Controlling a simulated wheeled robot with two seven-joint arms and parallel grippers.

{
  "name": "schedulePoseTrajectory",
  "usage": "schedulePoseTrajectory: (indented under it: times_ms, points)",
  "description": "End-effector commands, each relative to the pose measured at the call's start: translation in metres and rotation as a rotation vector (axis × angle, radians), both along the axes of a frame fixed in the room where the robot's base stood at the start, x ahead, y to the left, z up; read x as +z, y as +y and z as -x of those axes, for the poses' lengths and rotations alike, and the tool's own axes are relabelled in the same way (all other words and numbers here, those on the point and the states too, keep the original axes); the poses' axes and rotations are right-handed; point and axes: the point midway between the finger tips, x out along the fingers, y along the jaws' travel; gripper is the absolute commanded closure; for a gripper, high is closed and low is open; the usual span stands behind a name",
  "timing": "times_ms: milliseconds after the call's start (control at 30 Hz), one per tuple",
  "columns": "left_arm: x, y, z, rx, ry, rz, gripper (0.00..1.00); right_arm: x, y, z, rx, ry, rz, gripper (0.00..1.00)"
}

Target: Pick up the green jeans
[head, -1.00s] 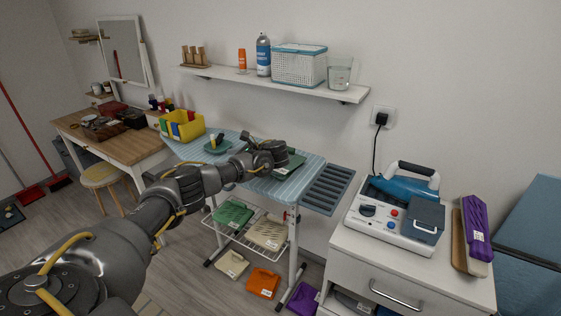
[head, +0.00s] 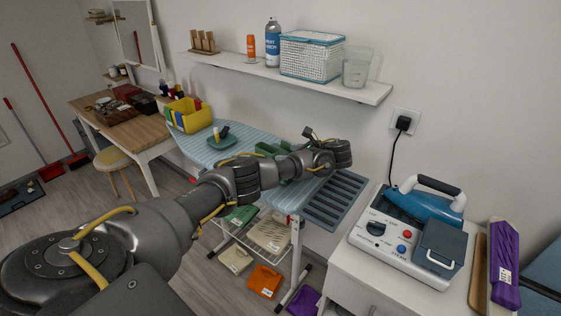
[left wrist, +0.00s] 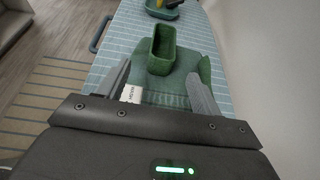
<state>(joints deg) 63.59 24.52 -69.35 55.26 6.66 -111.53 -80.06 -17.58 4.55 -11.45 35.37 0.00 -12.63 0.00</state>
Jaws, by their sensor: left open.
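A folded green garment, the green jeans (left wrist: 165,92), lies on the striped ironing board with a white label at its left side. A green open-topped box shape (left wrist: 158,68) stands at its far edge; I cannot tell whether it is part of the garment. In the head view, green (head: 268,149) shows beside my arm, mostly hidden. My left gripper (left wrist: 160,72) is open above the jeans, one finger toward each side. Whether the fingers touch the cloth is unclear. In the head view my left gripper is mostly hidden by my own wrist. My right gripper is not in view.
A rack below holds another green folded cloth (head: 241,214). A steam station (head: 410,235) stands on the white cabinet at right. A wall shelf (head: 290,76) is above.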

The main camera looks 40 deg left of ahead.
Motion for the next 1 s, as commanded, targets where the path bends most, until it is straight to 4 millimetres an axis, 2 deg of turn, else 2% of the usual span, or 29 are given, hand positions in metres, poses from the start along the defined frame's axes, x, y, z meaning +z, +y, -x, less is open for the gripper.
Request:
schedulePoseTrajectory:
  times_ms: [200,467,800,1000]
  points:
    - [-0.012,0.030,-0.001,0.001,0.002,-0.001,0.35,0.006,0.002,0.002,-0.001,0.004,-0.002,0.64]
    - [-0.015,0.040,0.000,0.002,0.002,0.000,0.35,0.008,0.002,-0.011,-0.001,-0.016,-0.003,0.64]
    - [-0.033,0.081,-0.001,0.006,0.001,0.001,0.35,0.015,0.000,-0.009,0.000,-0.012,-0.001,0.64]
    - [-0.036,0.086,-0.002,0.003,0.001,0.001,0.35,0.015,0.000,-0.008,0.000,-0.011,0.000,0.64]
